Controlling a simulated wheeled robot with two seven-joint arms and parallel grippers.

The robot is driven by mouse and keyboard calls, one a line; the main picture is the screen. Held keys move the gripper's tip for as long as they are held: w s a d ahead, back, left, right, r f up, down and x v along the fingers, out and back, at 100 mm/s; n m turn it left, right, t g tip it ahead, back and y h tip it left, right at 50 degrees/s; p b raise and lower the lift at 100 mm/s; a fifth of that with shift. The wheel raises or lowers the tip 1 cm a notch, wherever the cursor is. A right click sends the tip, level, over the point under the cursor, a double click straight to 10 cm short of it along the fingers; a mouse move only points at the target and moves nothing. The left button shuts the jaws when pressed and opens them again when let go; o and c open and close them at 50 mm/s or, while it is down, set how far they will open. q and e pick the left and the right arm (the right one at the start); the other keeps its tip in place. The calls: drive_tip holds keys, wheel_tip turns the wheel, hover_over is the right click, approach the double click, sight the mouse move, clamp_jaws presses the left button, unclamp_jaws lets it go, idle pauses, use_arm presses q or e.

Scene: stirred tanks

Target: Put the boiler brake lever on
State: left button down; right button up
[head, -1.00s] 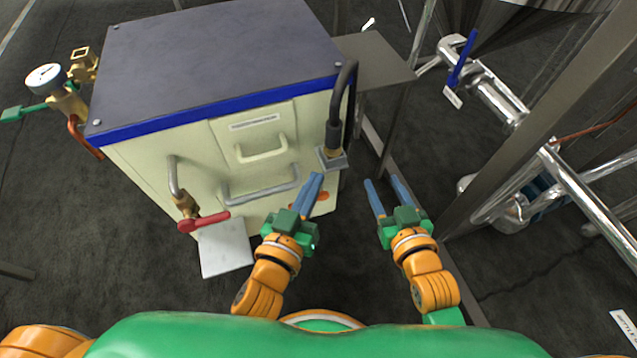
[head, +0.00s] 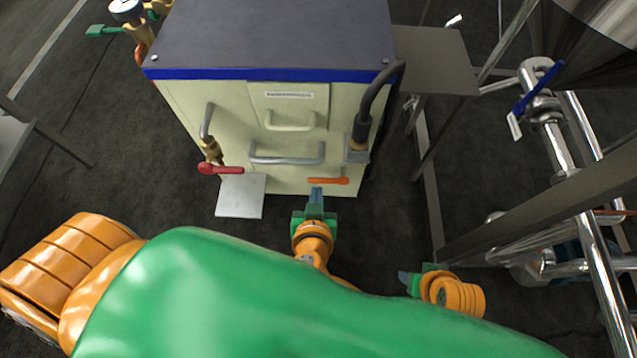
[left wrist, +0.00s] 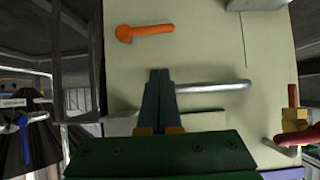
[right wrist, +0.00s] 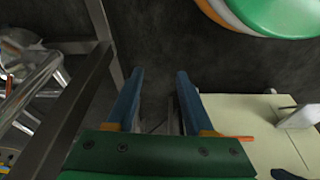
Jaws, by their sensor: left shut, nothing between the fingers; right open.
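An orange lever (head: 328,180) lies roughly level low on the right part of the cream boiler front (head: 235,120). I take it for the brake lever; no label is legible. It also shows in the left wrist view (left wrist: 147,31), with its round hub at the left end, and partly in the right wrist view (right wrist: 236,138). My left gripper (head: 316,190) is shut and empty, just below the lever in the head view and apart from it in the left wrist view (left wrist: 160,71). My right gripper (head: 402,277) is open and empty, lower right; its spread fingers show in its wrist view (right wrist: 160,75).
A red-handled valve (head: 218,169) sticks out at the boiler's left front. A grey bar handle (head: 287,159) and a dark hose (head: 370,100) are close to the lever. A white plate (head: 241,196) lies below. Steel frame and pipes (head: 560,150) stand right; dark floor between is clear.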

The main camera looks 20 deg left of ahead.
sight(318, 180)
use_arm(q)
drive_tip(key=w+a+f+b, duration=0.1)
drive_tip(key=w+f+b, duration=0.3)
drive_tip(key=w+f, duration=0.2)
drive_tip(key=shift+a+f, duration=0.35)
drive_tip(key=shift+f, duration=0.5)
use_arm(e)
drive_tip(key=w+a+r+t+y, duration=0.2)
drive_tip(key=w+a+r+t, duration=0.2)
drive_tip(key=w+r+t, duration=0.7)
drive_tip(key=shift+w+a+r+n+y, duration=0.25)
drive_tip(key=shift+w+r, duration=1.15)
drive_tip(key=shift+r, duration=1.5)
use_arm(q)
drive_tip(key=shift+w, duration=0.1)
